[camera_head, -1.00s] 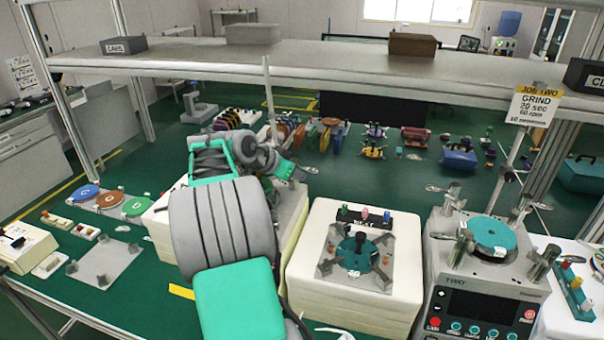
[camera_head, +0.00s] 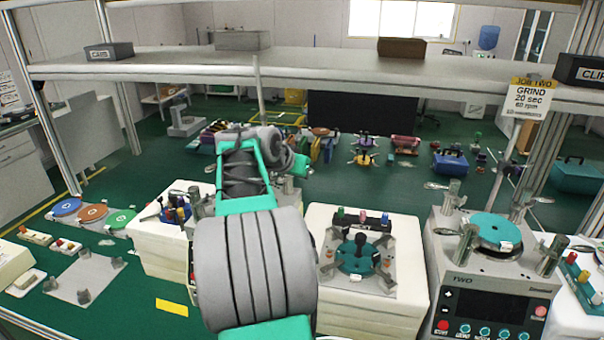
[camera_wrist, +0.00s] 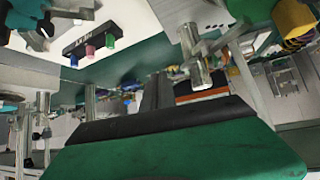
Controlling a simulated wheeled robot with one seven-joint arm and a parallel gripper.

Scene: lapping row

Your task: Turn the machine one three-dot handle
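Machine one is mostly hidden behind my arm in the head view; a grey part of its top (camera_head: 203,206) shows to the left of the arm and a metal post (camera_head: 287,186) to the right. I cannot make out its three-dot handle or any dots. My gripper is hidden behind my forearm and wrist in the head view. In the wrist view, the gripper's dark narrow fingers (camera_wrist: 157,92) point away beyond its green and black body. Their gap cannot be judged, and nothing is clearly held. A metal post (camera_wrist: 190,45) stands nearby, apart from the fingers.
A white stack with a teal disc fixture and a NEXT block (camera_head: 363,217) stands right of my arm; the block also shows in the wrist view (camera_wrist: 88,42). Machine TWO (camera_head: 490,285) is further right. Another white stack (camera_head: 160,245) is left. A shelf (camera_head: 330,65) crosses overhead.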

